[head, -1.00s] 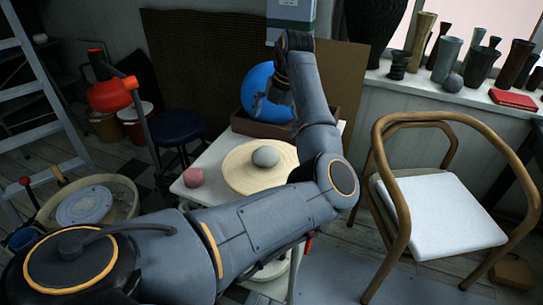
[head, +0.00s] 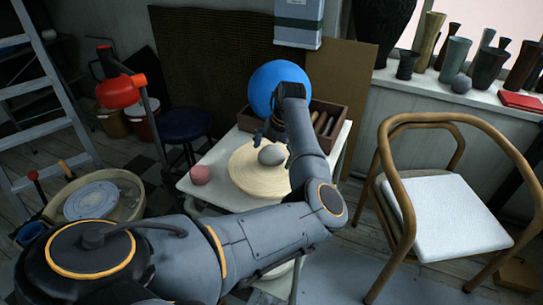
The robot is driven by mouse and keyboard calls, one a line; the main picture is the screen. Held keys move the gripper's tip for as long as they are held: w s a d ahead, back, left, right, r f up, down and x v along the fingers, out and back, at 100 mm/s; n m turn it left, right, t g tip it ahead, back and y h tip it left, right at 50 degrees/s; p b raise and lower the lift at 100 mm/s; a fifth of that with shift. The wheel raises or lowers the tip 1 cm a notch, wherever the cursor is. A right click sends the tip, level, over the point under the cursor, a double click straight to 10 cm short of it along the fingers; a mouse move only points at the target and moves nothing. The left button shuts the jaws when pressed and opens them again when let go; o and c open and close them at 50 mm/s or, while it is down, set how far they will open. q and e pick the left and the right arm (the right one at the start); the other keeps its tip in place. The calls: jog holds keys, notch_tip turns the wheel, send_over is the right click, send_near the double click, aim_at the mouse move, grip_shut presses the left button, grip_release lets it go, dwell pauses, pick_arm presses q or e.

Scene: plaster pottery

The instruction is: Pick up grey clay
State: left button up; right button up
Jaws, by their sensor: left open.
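A grey clay lump (head: 271,155) sits on a round pale wooden board (head: 250,180) on a small white table (head: 190,190). My left gripper (head: 262,135) is open, just above and behind the clay, in front of a blue ball; the picture does not show whether it touches the clay. My left arm crosses the view from the lower left and covers the right part of the board. A second grey lump (head: 461,84) lies on the windowsill among the vases. My right gripper is not in view.
A pink lump (head: 200,175) lies left of the board. A blue ball (head: 275,85) and a wooden box of tools (head: 328,122) stand behind it. A wooden chair (head: 440,205) stands right, a red lamp (head: 118,92) and blue stool (head: 186,125) left.

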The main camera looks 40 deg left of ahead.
pick_arm(q)
jog(key=c, duration=1.8)
jog(key=shift+r, duration=0.15)
jog(key=shift+c, duration=0.3)
